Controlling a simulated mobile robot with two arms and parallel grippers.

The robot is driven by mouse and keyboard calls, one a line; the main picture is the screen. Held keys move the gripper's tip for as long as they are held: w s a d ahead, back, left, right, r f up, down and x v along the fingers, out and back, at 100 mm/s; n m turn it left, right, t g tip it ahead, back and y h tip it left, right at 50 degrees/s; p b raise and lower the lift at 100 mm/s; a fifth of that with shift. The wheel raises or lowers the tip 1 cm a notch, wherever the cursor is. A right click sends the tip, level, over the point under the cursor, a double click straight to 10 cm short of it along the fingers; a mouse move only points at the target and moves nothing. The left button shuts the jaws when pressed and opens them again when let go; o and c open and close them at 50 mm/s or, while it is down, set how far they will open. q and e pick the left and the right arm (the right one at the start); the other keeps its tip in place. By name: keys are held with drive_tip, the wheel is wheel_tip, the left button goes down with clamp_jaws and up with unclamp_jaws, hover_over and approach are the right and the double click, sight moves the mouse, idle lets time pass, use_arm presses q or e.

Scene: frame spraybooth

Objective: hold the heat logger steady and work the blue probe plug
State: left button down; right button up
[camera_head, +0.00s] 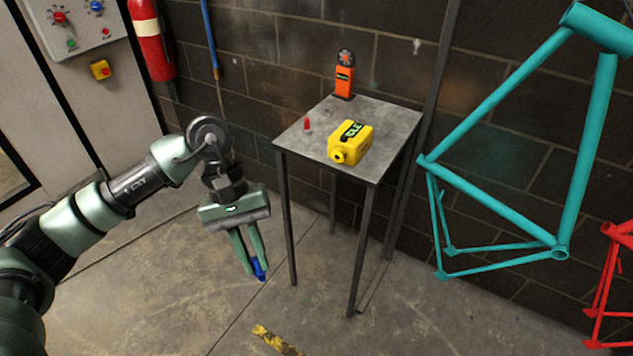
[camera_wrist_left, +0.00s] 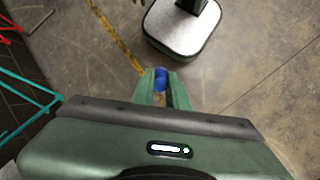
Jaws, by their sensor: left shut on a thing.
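The yellow heat logger (camera_head: 350,143) sits on a small grey metal table (camera_head: 300,150). A round dark-rimmed socket shows on its near left end. My left gripper (camera_head: 256,272) hangs to the left of the table and below its top, apart from the logger. In the left wrist view the blue plug (camera_wrist_left: 160,78) shows between the green fingers. My right gripper is not in view, and nothing holds the logger.
A small red plug (camera_head: 307,125) and an orange handheld meter (camera_head: 345,80) stand on the same table. A teal bike frame (camera_head: 500,210) hangs to the right, with a red frame (camera_head: 605,270) beyond. A fire extinguisher (camera_head: 150,40) and control panel (camera_head: 75,20) are on the left.

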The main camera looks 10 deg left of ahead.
use_arm(q)
drive_tip(key=w+f+n+t+h, duration=0.1)
drive_tip(key=w+f+n+t, duration=0.1)
drive_tip(key=w+n+t, duration=0.4)
drive_tip(key=w+f+n+t+h, duration=0.2)
drive_tip(key=w+n+t, duration=0.5)
drive_tip(key=n+t, duration=0.7)
drive_tip(key=f+n, duration=0.1)
drive_tip(key=n, duration=0.1)
drive_tip(key=shift+w+f+n, duration=0.2)
drive_tip(key=shift+f+n, duration=0.05)
drive_tip(key=shift+n, duration=0.05)
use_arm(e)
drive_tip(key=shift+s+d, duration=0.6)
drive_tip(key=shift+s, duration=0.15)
use_arm(q)
drive_tip(key=shift+w+d+f+n+t+y, duration=0.1)
drive_tip(key=shift+w+f+n+t+y, duration=0.1)
drive_tip(key=shift+n+t+y, duration=0.15)
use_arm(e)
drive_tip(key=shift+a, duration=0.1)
